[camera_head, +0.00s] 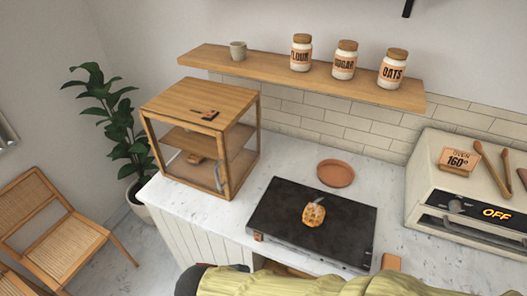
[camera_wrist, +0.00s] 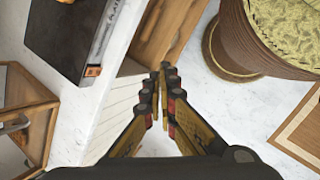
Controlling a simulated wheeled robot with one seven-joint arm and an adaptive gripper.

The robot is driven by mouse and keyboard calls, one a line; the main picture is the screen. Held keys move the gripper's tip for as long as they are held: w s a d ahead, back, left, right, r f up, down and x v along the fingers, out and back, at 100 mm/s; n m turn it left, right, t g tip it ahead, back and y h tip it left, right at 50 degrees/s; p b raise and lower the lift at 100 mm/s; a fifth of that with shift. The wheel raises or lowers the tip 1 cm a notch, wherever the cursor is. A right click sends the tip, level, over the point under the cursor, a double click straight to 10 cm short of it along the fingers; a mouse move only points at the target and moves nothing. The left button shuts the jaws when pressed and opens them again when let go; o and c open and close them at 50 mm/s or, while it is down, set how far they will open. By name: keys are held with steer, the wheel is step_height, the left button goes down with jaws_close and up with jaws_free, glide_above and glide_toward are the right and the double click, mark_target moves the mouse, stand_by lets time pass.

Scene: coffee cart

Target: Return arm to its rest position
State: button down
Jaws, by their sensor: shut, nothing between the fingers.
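My gripper (camera_wrist: 164,72) is shut and empty in the wrist view. Its fingertips meet in front of a wooden panel below the counter edge, apart from the things on the counter. In the head view, part of my arm crosses the bottom edge, and the fingers cannot be made out there. A golden-brown waffle-like piece (camera_head: 314,216) lies on the black cooking plate (camera_head: 345,238), away from my gripper. The plate also shows at the upper left of the wrist view (camera_wrist: 62,35).
A wooden cabinet (camera_head: 205,98) stands on the left of the counter (camera_head: 285,150). A terracotta dish (camera_head: 336,173) lies behind the plate. A cream oven (camera_head: 460,190) with tongs (camera_head: 492,170) is at right. A wooden chair (camera_head: 50,225) and potted plant (camera_head: 108,115) stand left.

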steer(key=w+d+r+m+t+y, duration=0.1)
steer(key=d+r+m, duration=0.6)
steer(key=d+m, duration=0.2)
steer(key=w+d+r+m+y, duration=0.1)
steer(key=d+r+m+y, duration=0.1)
steer(key=d+r+m, duration=0.6)
steer(key=d+m, duration=0.1)
steer(key=d, duration=0.2)
steer(key=shift+w+d+r+m+t, duration=0.2)
steer(key=shift+w+m+t, duration=0.1)
steer(key=shift+m+t, duration=0.1)
